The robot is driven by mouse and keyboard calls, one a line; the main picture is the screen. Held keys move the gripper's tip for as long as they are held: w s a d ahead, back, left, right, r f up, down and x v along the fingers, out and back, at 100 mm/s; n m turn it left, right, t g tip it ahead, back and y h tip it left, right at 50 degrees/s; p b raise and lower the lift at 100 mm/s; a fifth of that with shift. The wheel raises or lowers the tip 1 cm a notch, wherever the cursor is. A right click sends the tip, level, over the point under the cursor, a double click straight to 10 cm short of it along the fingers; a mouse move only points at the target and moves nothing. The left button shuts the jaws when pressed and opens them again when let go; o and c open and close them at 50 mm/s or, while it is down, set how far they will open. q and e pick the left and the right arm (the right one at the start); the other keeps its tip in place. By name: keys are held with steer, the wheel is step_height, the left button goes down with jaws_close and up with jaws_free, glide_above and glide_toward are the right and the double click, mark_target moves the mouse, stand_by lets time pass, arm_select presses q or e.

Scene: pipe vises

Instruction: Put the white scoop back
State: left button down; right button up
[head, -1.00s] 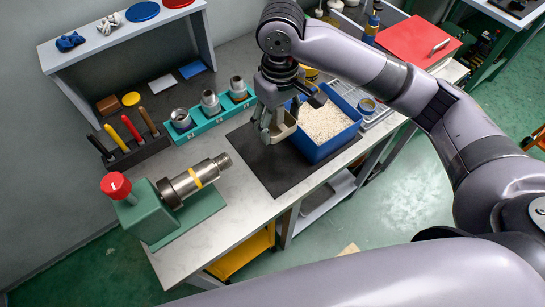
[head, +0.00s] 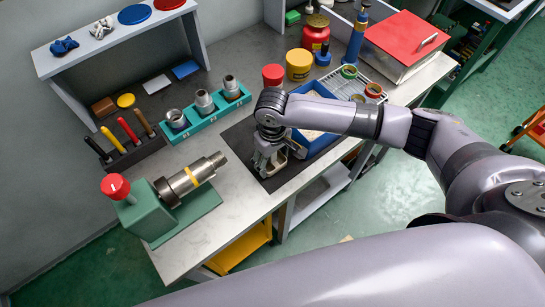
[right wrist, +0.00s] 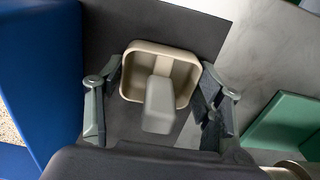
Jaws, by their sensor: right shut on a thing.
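The off-white scoop (right wrist: 133,88) shows in the right wrist view between my fingers, its hollow and blocky pale handle (right wrist: 158,104) facing the camera. My right gripper (head: 268,168) is shut on the scoop, low over the dark mat (head: 243,148); I cannot tell whether the scoop touches the mat. In the head view the gripper mostly hides the scoop. The blue bin (head: 322,148) of pale grains is right of the gripper, partly hidden by my arm. My left gripper is not in view.
A green vise (head: 148,217) holding a metal pipe (head: 190,180) stands at the left front. A teal block (head: 210,120) with metal fittings is behind the mat. A red jar (head: 315,35), yellow pot (head: 298,65) and wire rack (head: 350,82) are beyond the bin.

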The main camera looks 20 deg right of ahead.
steer(key=shift+f, duration=0.1)
steer(key=o, duration=1.1)
step_height(320, 180, up, 12)
steer(key=shift+r+b, duration=0.15)
steer(key=shift+b, duration=0.9)
